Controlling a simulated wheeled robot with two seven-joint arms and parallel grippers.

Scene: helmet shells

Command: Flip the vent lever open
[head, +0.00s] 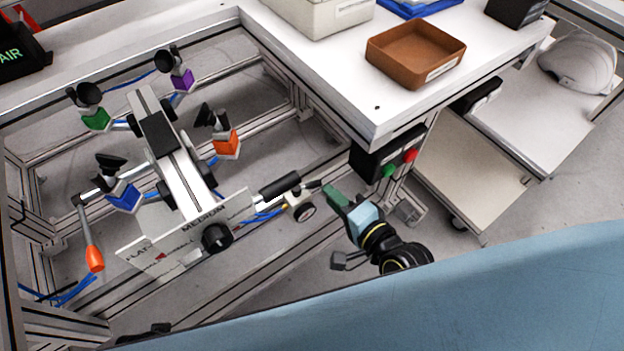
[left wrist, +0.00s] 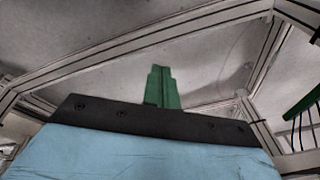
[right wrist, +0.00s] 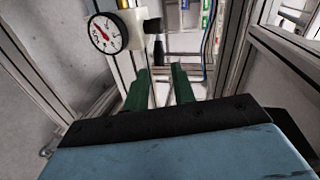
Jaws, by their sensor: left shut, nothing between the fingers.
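A white valve block with a round pressure gauge (head: 305,211) sits at the right end of the frame's front bar. The gauge (right wrist: 104,33) also shows in the right wrist view, its red needle visible. Beside it are a black knob (right wrist: 152,25) and a short dark lever-like part (right wrist: 160,48); I cannot tell surely which is the vent lever. My right gripper (head: 327,192) is just right of this block, its green fingers apart and empty in the right wrist view (right wrist: 160,88). My left gripper (left wrist: 163,85) is shut and empty over the floor.
A padded fixture (head: 170,145) with colored clamps stands left, with a label plate (head: 190,235) in front. An orange-handled lever (head: 95,258) hangs at far left. The white table (head: 330,65) carries a brown tray (head: 415,55). A button box (head: 390,160) hangs under its corner, near my right arm.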

